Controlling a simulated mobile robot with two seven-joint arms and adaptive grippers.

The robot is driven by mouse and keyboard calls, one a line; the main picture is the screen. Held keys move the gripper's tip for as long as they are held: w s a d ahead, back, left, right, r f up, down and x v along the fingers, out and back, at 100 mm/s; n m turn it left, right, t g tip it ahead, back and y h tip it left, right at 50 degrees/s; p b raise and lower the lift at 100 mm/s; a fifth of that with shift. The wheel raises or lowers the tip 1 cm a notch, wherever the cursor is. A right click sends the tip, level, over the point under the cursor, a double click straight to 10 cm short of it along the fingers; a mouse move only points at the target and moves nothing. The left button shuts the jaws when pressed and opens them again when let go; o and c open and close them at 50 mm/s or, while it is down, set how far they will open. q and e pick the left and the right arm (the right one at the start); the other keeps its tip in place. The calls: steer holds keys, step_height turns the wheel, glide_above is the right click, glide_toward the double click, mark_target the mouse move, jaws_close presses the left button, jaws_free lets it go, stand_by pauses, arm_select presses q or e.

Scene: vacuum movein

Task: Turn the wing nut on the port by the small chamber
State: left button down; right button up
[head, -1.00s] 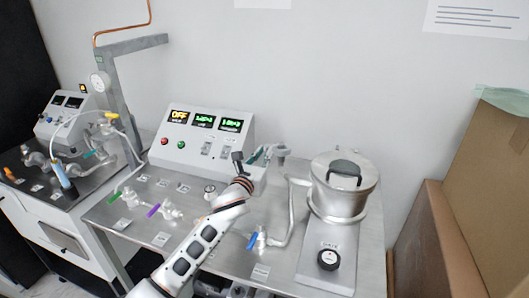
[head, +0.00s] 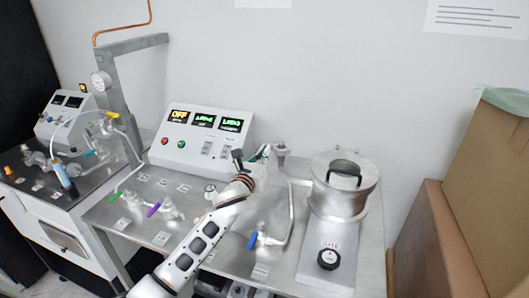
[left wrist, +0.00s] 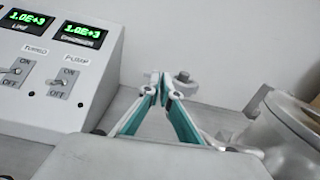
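The small chamber is a lidded metal pot (head: 341,190) at the right of the bench in the head view. Beside it on the left stands a vertical pipe port with a fitting on top (head: 281,150), and the fitting also shows in the left wrist view (left wrist: 184,78). The wing nut's shape is too small to make out. My left gripper (head: 264,151) is just left of the port top. In the left wrist view its teal-padded fingers (left wrist: 161,84) are close at the tips with a narrow gap and hold nothing. The fitting is right of the tips, not between them. My right gripper is out of view.
A control box (head: 205,137) with displays and switches stands behind left. Blue (head: 252,240), purple (head: 153,210) and green (head: 115,196) valve handles sit along the bench. Cardboard boxes (head: 490,190) stand at the right. The wall behind the port is clear.

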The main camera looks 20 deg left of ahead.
arm_select(q)
steer(key=shift+f+n, duration=0.4)
steer(key=shift+n, duration=5.25)
steer(key=shift+f+n, duration=0.45)
steer(key=shift+n, duration=5.15)
steer(key=shift+f+n, duration=0.4)
steer(key=shift+n, duration=5.25)
steer(key=c, duration=2.7)
jaws_free()
steer(key=shift+c, duration=0.2)
steer(key=shift+o, duration=1.3)
